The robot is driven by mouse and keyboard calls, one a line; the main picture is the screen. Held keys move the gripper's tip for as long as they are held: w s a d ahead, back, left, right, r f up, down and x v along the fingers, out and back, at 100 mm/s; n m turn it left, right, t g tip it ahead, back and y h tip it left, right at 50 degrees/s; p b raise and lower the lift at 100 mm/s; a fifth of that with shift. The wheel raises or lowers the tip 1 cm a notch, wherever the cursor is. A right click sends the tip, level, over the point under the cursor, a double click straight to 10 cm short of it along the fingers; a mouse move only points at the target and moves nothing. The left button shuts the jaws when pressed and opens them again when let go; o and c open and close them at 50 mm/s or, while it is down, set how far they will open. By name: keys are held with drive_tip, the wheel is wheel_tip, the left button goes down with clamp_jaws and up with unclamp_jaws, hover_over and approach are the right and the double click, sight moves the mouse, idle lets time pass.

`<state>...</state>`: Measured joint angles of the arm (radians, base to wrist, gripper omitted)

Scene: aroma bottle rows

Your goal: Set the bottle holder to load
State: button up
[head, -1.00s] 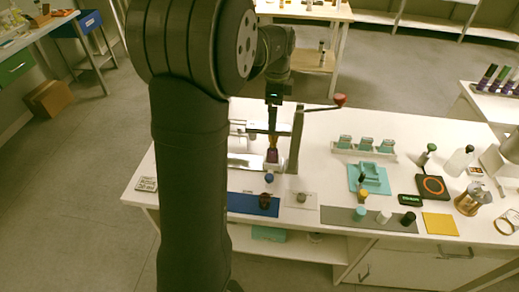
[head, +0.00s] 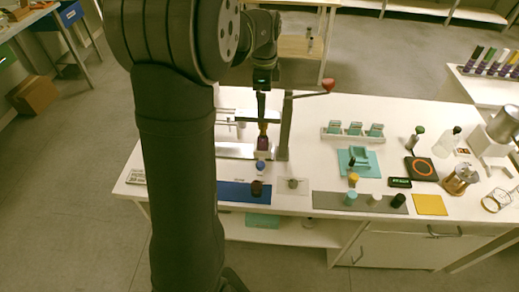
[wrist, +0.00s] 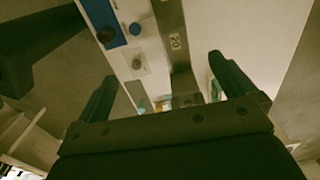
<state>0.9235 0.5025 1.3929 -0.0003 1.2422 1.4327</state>
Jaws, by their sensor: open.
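The press with a lever (head: 285,125) and a red knob (head: 328,85) stands at the back left of the white table. A small purple bottle (head: 262,144) with a golden neck stands upright at the press, beside its post, over a pale metal base plate (head: 235,151). I cannot clearly make out the bottle holder or its setting. My gripper (head: 262,104) points down above the bottle. In the wrist view my gripper (wrist: 165,88) is open, its two dark fingers wide apart with nothing between them. A metal strip (wrist: 174,42) marked "20" shows beyond them.
A blue mat (head: 232,192) with a dark cap (head: 257,188) lies in front of the press. To the right are a grey mat (head: 330,203) with several caps, a teal tray (head: 372,170), a rack of teal blocks (head: 346,137) and a black scale (head: 421,160).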

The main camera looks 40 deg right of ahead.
sight(261, 164)
idle(0.4)
drive_tip(key=shift+f, duration=0.1)
drive_tip(key=c, duration=0.5)
drive_tip(key=shift+s+a+f+n, duration=0.2)
drive_tip(key=shift+a+n, duration=0.05)
drive_tip(key=shift+n, duration=0.15)
drive_tip(key=c, duration=0.3)
drive_tip(key=s+a+f+n, duration=0.1)
drive_tip(key=n, duration=0.1)
drive_tip(key=s+a+f+n, duration=0.1)
drive_tip(key=f+n, duration=0.1)
drive_tip(key=n, duration=0.1)
drive_tip(key=s+a+f+n, duration=0.2)
drive_tip(key=n, duration=0.1)
drive_tip(key=shift+a, duration=0.1)
drive_tip(key=shift+c, duration=1.4)
wheel_tip(261, 164, down, 17)
drive_tip(key=shift+f, duration=0.1)
drive_tip(key=shift+c, duration=0.4)
clamp_jaws()
